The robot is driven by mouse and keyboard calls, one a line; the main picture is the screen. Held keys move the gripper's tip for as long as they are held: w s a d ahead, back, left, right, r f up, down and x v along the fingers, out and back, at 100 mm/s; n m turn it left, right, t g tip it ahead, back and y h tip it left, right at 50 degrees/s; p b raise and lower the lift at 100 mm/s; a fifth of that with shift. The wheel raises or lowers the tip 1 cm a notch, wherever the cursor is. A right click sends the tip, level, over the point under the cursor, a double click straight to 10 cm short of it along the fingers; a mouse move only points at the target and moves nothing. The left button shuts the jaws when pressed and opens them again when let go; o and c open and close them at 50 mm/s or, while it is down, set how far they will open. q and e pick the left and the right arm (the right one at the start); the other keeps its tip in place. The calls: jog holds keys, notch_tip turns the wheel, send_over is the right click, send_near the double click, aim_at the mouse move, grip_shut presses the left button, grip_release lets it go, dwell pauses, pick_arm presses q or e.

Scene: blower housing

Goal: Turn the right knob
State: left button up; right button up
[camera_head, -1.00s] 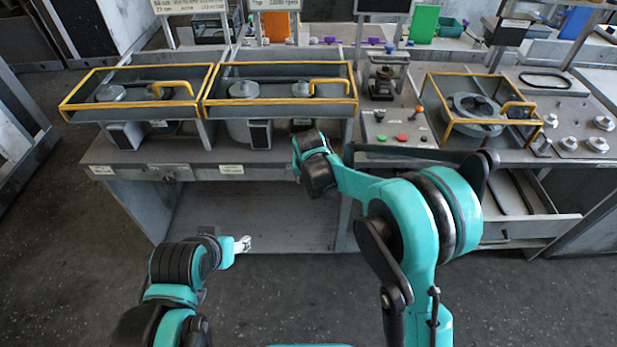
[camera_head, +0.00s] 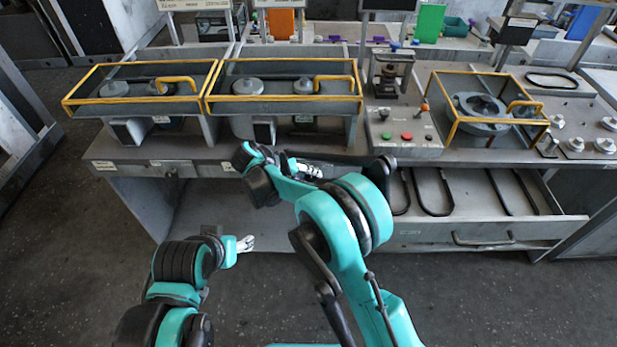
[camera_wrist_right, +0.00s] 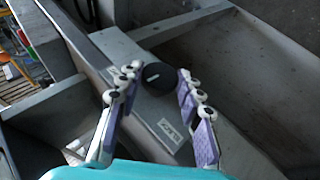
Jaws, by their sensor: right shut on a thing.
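A round black knob (camera_wrist_right: 158,79) with a short white mark sits on the grey front panel in the right wrist view. My right gripper (camera_wrist_right: 159,74) has its white, purple-padded fingers on either side of it and is shut on it. In the head view my right gripper (camera_head: 311,171) is at the front edge of the workbench, and the knob is hidden there behind the gripper and arm. Another small knob (camera_head: 169,174) is on the bench front further left. My left gripper (camera_head: 245,243) hangs low in front of the bench, away from everything; its finger gap is too small to judge.
Yellow-framed housings (camera_head: 284,98) stand on the bench above the panel. A control box with a red button (camera_head: 406,135) is right of them. An open drawer (camera_head: 480,232) with black belts juts out at the right. The floor in front is clear.

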jog(key=shift+f+h, duration=0.1)
jog(key=shift+h, duration=0.2)
jog(key=o, duration=1.2)
jog(key=shift+c, duration=0.2)
jog(key=v, duration=1.2)
